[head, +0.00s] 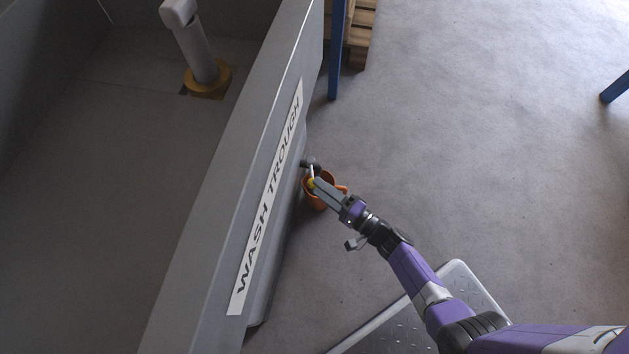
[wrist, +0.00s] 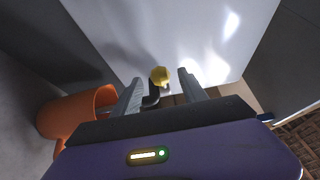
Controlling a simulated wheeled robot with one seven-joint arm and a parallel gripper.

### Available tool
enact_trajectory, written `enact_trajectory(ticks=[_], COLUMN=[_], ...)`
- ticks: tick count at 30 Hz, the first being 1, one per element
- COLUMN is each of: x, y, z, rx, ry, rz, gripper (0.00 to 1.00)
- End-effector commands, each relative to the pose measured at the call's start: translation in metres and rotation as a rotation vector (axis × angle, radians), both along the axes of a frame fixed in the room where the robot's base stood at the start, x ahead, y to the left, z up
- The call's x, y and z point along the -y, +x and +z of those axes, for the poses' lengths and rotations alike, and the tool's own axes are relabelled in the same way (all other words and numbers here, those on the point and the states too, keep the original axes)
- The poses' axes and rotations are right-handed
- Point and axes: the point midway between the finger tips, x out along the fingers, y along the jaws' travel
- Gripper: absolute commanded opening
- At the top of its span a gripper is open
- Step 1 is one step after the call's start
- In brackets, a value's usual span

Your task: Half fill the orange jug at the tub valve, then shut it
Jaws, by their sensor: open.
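The orange jug (head: 322,203) is beside the trough wall, below the dark valve (head: 309,163), partly hidden by my gripper (head: 318,185). In the wrist view the jug (wrist: 72,113) lies left of my gripper (wrist: 160,76). A yellow ball knob (wrist: 160,75) on a dark lever (wrist: 151,97) shows between my two open fingers, with gaps on both sides. The knob (head: 311,183) also shows at the fingertips in the head view. The liquid level in the jug cannot be seen.
The grey tub (head: 190,240), labelled WASH TROUGH, fills the left; a pipe (head: 197,50) stands inside it. A metal tread-plate platform (head: 400,330) is at lower right. A wooden pallet (head: 360,35) and blue posts (head: 336,60) are at the back. Floor at right is clear.

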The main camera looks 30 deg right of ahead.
Motion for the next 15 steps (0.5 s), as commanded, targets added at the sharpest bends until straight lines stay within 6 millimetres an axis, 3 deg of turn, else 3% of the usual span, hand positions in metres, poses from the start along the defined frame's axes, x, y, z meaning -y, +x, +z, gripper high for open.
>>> enact_trajectory(ticks=[6,15], x=[0.010,0.014], y=[-0.031,-0.042], z=[0.001,0.000], rx=[-0.001,0.000], ry=[0.000,-0.001], rz=[-0.001,0.000], gripper=[0.50,0.50])
